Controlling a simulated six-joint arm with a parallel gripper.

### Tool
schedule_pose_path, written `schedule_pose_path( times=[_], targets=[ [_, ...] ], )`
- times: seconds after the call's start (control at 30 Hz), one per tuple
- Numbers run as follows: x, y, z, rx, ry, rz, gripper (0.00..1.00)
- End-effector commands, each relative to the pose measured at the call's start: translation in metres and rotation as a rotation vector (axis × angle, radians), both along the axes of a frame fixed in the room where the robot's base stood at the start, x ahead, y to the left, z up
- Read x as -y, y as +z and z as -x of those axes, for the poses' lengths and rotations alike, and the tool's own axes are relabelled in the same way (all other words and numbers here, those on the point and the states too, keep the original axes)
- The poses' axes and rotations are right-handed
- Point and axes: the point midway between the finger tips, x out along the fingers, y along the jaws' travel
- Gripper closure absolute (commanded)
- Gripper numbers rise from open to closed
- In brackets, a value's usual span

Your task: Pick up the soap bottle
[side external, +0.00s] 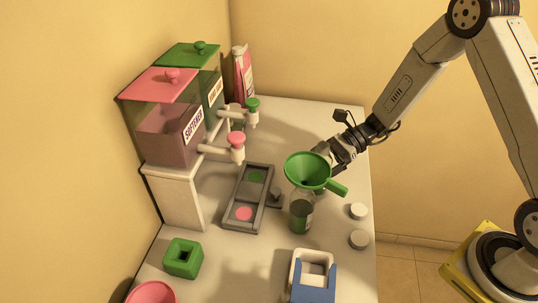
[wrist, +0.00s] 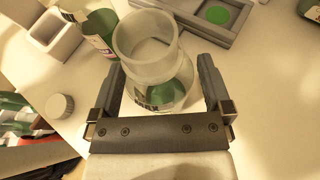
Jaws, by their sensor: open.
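In the wrist view a clear bottle (wrist: 148,62) with a wide open top stands between the spread fingers of my gripper (wrist: 162,88). Dark lettering and green show low on it. My gripper is open around it; I cannot tell whether either finger touches it. In the side view my gripper (side external: 337,156) is partly hidden behind a green funnel (side external: 305,168). Below the funnel stands a clear bottle (side external: 301,216) with green on it. I cannot tell whether this is the bottle between my fingers. Another green labelled bottle (wrist: 101,27) shows beyond it in the wrist view.
A grey tray (side external: 235,201) with green and pink discs lies left of the bottle. A blue and white holder (side external: 313,285) and green block (side external: 183,258) are in front. Dispensers (side external: 171,135) and a pink pack (side external: 243,75) stand behind.

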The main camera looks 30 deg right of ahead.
Motion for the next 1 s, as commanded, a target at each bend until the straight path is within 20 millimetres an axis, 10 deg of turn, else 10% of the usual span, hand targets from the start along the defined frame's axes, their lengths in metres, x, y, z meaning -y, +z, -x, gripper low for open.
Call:
schedule_pose_path(
  times=[0.3,1.0],
  targets=[
    [0.0,0.0,0.0,0.0,0.0,0.0,0.84],
    [0.0,0.026,-0.001,0.003,-0.001,0.001,0.84]
  ],
)
